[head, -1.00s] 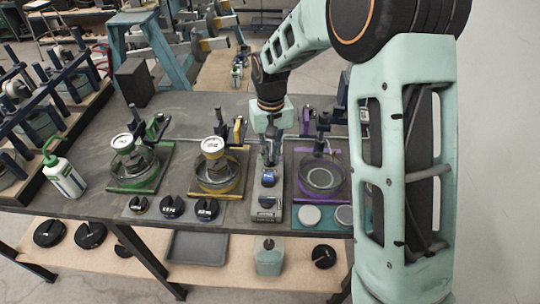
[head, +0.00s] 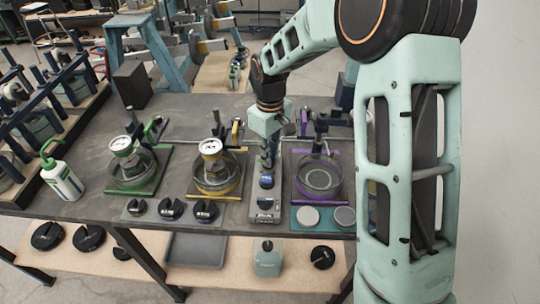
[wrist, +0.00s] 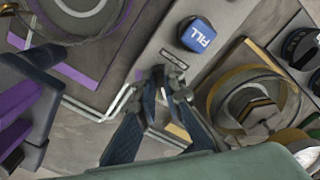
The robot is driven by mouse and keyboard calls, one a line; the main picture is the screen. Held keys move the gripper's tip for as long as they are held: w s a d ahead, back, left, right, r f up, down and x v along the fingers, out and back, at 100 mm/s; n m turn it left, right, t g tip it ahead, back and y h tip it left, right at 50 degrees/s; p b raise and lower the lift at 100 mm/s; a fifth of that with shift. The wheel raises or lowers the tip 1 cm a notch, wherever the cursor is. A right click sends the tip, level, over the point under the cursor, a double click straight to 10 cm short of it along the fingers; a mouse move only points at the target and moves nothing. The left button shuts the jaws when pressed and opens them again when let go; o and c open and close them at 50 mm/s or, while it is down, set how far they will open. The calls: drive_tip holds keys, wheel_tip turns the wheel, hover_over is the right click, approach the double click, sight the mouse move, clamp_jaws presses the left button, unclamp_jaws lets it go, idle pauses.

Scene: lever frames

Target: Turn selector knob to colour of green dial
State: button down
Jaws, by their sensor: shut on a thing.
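The grey control box (head: 265,217) stands at the table's front between the yellow and purple stations. My gripper (head: 267,161) points down at the box's far end, and its fingers hide most of the selector knob there. In the wrist view my gripper (wrist: 167,82) is shut on the knob, beside a small label (wrist: 173,60); the knob's pointing direction cannot be read. A blue FILL button (wrist: 198,35) is near the fingertips. The green station (head: 132,186) carries a round white dial (head: 122,143); its needle is too small to read.
The yellow station (head: 216,188) with its own dial (head: 211,146) is left of the box. The purple station (head: 318,181) is close on the right. Several black knobs (head: 171,208) line the front edge. A white bottle (head: 64,182) stands far left.

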idle(0.3)
drive_tip(key=c, duration=2)
unclamp_jaws()
drive_tip(key=shift+c, duration=0.2)
wheel_tip(320, 180, up, 12)
